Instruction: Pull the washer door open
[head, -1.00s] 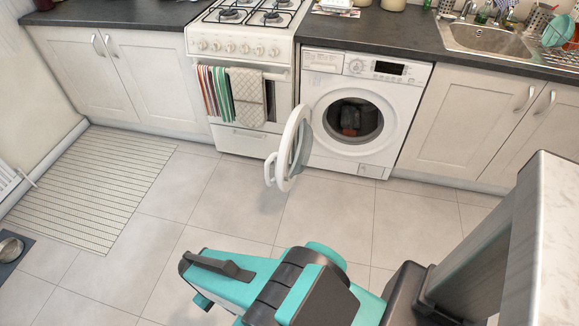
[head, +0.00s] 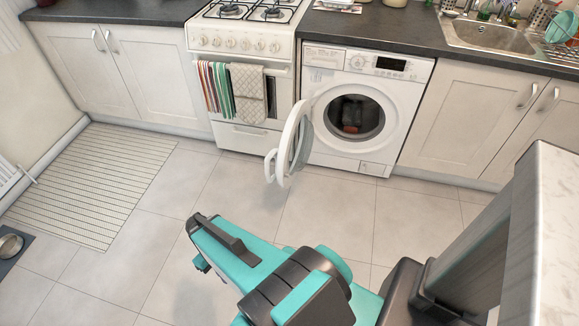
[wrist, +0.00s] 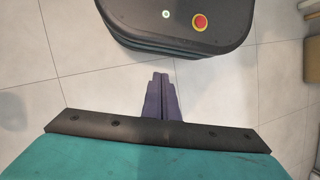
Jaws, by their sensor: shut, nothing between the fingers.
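The white washer (head: 318,154) stands under the counter. Its round door (head: 292,139) is swung wide open toward the left and stands out into the room in front of the stove side. The door's white handle (head: 269,166) is on its outer left edge. Dark items show inside the open drum (head: 352,117). My gripper (wrist: 162,80) shows in the wrist view with its fingers together and nothing between them. It points down over the floor, close to my own base, apart from the door. In the head view my arm is in the lower middle, and the fingertips are hidden.
A stove (head: 240,136) with hanging towels (head: 248,90) is left of the washer. A striped mat (head: 85,180) and a bowl (head: 10,246) lie on the floor at left. Cabinets (head: 470,125) are at right. The tiled floor (head: 330,215) before the washer is clear.

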